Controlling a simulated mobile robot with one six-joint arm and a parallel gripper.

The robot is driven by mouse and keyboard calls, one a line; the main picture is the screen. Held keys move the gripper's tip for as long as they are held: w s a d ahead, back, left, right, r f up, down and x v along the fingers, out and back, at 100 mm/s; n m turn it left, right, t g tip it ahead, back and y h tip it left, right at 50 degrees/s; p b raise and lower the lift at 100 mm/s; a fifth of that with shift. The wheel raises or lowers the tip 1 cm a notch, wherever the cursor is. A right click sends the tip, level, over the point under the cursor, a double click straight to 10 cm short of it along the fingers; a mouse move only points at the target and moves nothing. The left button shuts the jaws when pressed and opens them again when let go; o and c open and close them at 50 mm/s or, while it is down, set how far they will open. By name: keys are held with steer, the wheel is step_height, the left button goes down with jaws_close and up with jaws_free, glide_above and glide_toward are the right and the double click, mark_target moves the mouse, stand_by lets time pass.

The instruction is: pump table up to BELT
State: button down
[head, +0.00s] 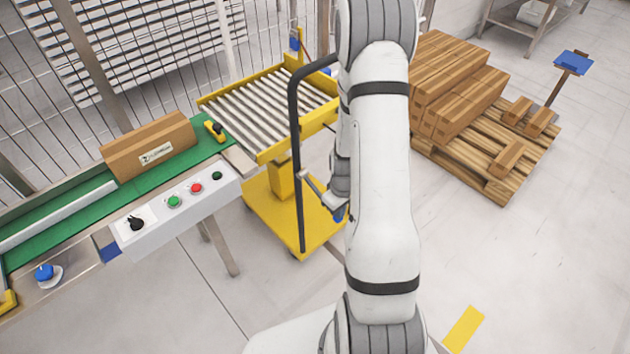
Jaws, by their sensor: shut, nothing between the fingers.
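The pump table is a yellow cart with a roller top (268,112), a yellow base (268,215) and a black push handle (295,150). Its roller top lies beside the end of the green belt (75,209); I cannot tell whether they are exactly level. A blue part (339,215) shows low beside my arm; its nature is unclear. My gripper (313,186) is shut and empty, close to the black handle upright. Much of the wrist is hidden behind my arm, and I cannot tell whether the gripper touches the cart.
A brown box (150,147) stands on the belt, with a yellow-black block (215,131) at its end. A control panel (185,205) fronts the belt. A pallet (490,175) with several brown boxes stands right. Wire fencing runs behind. The floor at right front is clear.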

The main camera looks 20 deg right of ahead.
steer(key=shift+s+a+f, duration=0.1)
steer(key=shift+a+f, duration=0.05)
steer(key=shift+f, duration=0.45)
step_height(320, 180, up, 4)
steer(key=p, duration=0.3)
steer(key=shift+r, duration=0.35)
steer(key=shift+d, duration=0.2)
